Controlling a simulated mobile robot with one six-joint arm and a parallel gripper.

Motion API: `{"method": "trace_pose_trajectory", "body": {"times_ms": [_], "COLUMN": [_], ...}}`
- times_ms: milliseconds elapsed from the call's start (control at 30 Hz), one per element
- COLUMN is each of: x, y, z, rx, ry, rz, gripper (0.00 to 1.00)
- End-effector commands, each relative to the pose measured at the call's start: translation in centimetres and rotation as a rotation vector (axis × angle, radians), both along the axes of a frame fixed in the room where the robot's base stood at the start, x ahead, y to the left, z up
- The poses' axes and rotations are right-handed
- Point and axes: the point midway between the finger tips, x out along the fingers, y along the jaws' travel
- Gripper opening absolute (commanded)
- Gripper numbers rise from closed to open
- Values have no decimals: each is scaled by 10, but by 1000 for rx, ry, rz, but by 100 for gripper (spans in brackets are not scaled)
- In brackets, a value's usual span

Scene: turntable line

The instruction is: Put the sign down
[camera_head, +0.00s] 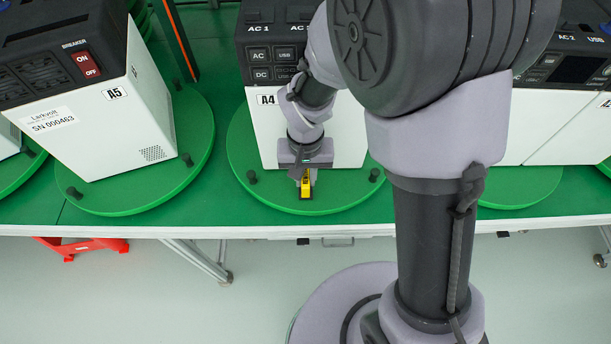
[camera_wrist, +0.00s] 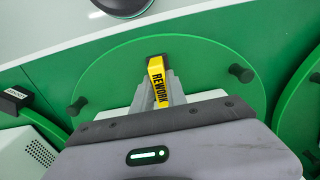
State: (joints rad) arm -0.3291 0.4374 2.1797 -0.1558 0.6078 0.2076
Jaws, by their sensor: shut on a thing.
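A small yellow sign (camera_wrist: 157,82) with black lettering that reads REWORK is held between the fingers of my gripper (camera_wrist: 168,90) in the wrist view. In the head view the yellow sign (camera_head: 306,186) shows below my gripper (camera_head: 304,172), over the front part of a round green turntable (camera_head: 270,197). My gripper is shut on the sign, in front of the white unit labelled A4 (camera_head: 350,140). I cannot tell whether the sign touches the turntable. My arm hides part of the A4 unit.
Dark pegs stand on the turntable's rim, one at the left (camera_head: 252,177) and one at the right (camera_head: 374,175). A unit labelled A5 (camera_head: 100,130) stands on the turntable to the left. More units stand to the right. The green table ends at a pale front edge (camera_head: 200,232).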

Motion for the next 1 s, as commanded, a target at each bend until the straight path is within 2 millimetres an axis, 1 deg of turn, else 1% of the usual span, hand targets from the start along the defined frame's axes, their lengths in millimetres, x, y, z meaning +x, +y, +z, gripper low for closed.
{"method": "trace_pose_trajectory", "body": {"times_ms": [33,133,400,467,567,700,800,900,1000], "x": [0,0,0,0,1,1,1,1,0], "y": [0,0,0,0,0,0,0,0,0], "z": [-2,-1,-1,3,22,66,93,111,121], "rx": [0,0,0,0,1,2,2,1,1], "ry": [0,0,0,0,-4,-4,-3,-3,-2], "rz": [0,0,0,0,0,0,-1,0,0], "gripper": [20,39,39,39,39,39,39,39,39]}}
